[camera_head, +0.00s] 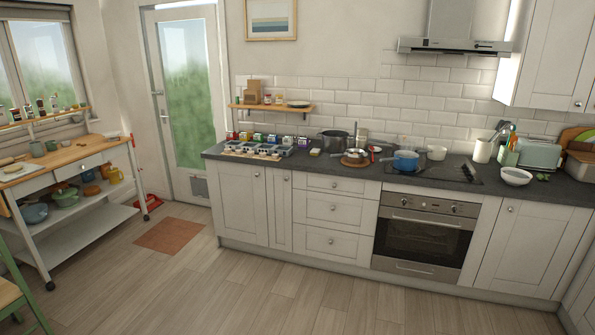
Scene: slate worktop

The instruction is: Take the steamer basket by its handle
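A small round vessel (355,160), metallic with a brownish tone, sits on the slate worktop (330,168) in front of a dark pot (333,141). It may be the steamer basket, but it is too small in the head view to be sure, and I cannot make out its handle clearly. My gripper is not in this view, so its state and its distance from the vessel do not show.
A blue pot (405,160) stands on the dark hob, with a white pan (437,152) behind it. A white bowl (516,176) is further right. Several small packages crowd the worktop's left end. A trolley (75,165) stands at left; the floor (235,275) before the cabinets is clear.

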